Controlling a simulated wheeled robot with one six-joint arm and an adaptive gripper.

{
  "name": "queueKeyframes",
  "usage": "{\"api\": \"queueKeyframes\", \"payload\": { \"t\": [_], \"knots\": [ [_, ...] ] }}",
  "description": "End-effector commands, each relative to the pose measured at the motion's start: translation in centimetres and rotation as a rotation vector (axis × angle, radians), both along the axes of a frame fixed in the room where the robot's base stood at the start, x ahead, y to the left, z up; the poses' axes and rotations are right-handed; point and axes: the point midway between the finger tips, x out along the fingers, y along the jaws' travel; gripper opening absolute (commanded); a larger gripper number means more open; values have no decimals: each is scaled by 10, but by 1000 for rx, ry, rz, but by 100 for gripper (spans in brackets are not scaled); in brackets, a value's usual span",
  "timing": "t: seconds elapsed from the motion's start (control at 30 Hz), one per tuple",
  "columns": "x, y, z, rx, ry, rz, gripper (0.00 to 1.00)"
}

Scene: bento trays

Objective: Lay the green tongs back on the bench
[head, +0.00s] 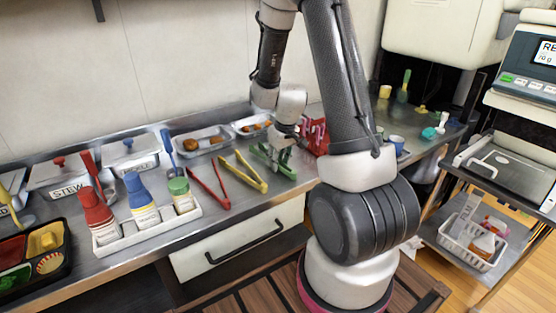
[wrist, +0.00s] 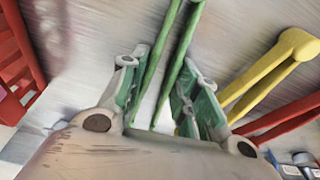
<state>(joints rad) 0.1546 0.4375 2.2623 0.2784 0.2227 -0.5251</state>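The green tongs (wrist: 172,50) run between the two fingers of my gripper (wrist: 162,62) in the wrist view. The fingers lean inward and look shut on the tongs' two arms. In the head view my gripper (head: 277,150) is low over the steel bench (head: 243,204), right of the yellow tongs. The green tongs (head: 264,153) show there under and beside the fingers, partly hidden. I cannot tell whether they touch the bench.
Yellow tongs (head: 245,171) and red tongs (head: 209,188) lie left of my gripper; the yellow pair (wrist: 270,72) is close on the right in the wrist view. A red rack (head: 316,136) stands just right. Food trays (head: 203,141) lie behind. A bottle caddy (head: 150,233) is at left.

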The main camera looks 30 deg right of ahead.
Motion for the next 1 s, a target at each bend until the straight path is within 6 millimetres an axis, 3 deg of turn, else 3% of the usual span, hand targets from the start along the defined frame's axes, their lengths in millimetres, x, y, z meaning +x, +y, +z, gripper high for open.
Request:
{"api": "queueKeyframes", "payload": {
  "t": [0.07,0.27,0.43,0.77,1.0],
  "knots": [
    [0,0,0,0,0,0,48],
    [0,0,0,0,0,0,48],
    [0,0,0,0,0,0,74],
    [0,0,1,0,-1,0,74],
    [-7,-1,35,-2,-6,1,74]
  ]
}}
